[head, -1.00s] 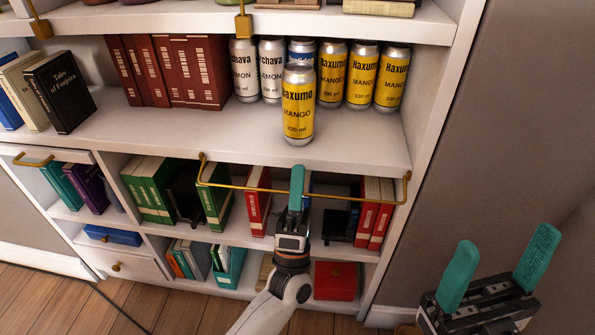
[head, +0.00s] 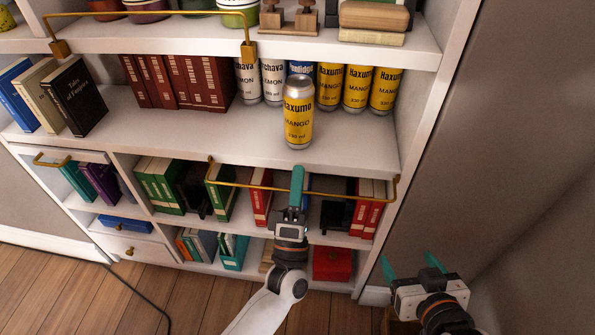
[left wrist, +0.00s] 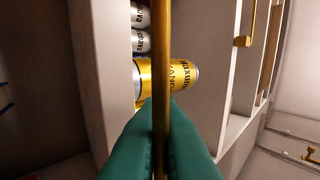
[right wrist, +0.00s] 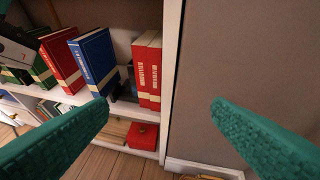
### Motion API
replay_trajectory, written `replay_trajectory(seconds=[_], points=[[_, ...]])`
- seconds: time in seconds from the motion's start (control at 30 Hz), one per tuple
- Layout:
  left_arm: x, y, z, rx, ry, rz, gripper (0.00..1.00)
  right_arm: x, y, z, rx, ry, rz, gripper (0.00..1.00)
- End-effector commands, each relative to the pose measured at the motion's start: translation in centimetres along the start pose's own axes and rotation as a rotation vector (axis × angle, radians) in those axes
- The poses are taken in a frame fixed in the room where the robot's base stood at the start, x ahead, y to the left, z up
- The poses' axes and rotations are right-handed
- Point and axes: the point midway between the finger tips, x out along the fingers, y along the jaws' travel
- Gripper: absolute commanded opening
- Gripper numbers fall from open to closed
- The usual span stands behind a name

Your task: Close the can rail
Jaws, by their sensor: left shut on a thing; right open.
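The can rail (head: 245,186) is a thin brass bar with a bent end at each side. It hangs in front of and below the front edge of the can shelf (head: 225,140). My left gripper (head: 297,175) is shut on the bar near its middle; in the left wrist view the rail (left wrist: 162,50) runs between the teal fingers. A yellow mango can (head: 298,115) stands upright near the shelf's front, ahead of a row of cans (head: 330,85). My right gripper (head: 410,263) is open and empty, low beside the bookcase's right side.
Another brass rail (head: 150,14) sits at the shelf above. Red books (head: 185,82) stand left of the cans. Below the can shelf are more books and a red box (head: 333,262). The grey wall (head: 500,140) is at the right.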

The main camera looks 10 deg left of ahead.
Motion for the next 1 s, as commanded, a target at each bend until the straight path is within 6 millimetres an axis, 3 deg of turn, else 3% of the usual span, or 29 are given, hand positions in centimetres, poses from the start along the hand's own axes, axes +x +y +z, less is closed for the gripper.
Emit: replay_trajectory(seconds=[0.2,0.43,1.0], points=[[0.4,-0.5,0.0,0.0,-0.001,0.059,0.0,-3.6,-1.0,-6.6,0.006,0.438,-0.026,0.74],[0.5,-0.5,0.0,-0.001,-0.001,0.108,0.0,-8.8,-1.7,-11.3,0.019,0.796,-0.044,0.74],[0.5,-0.4,0.0,0.0,0.0,0.151,0.0,-9.2,-1.6,-10.2,0.018,0.788,-0.043,0.74]])
